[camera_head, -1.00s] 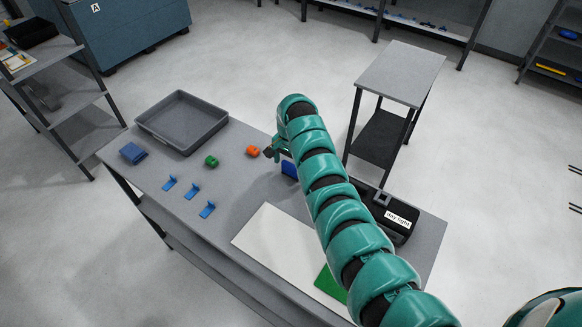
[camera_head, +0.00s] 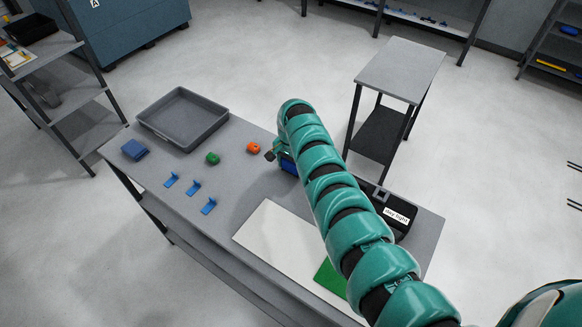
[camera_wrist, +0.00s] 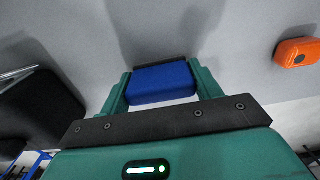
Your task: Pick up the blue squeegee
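The blue squeegee (camera_wrist: 162,82) is a blue block with a dark strip along its far edge, seen between the teal fingers of my gripper (camera_wrist: 158,85) in the wrist view. A finger lies against each side of it, and my gripper looks shut on it. Whether the squeegee is clear of the tabletop is hard to tell.
On the table (camera_head: 235,195) are a grey tray (camera_head: 160,132), a blue block (camera_head: 134,150), a green roll (camera_head: 212,158), an orange roll (camera_head: 254,147), several small blue pieces (camera_head: 194,188), a white sheet (camera_head: 275,235), a green sheet (camera_head: 330,277) and a black labelled box (camera_head: 397,212). A side table (camera_head: 402,70) stands behind.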

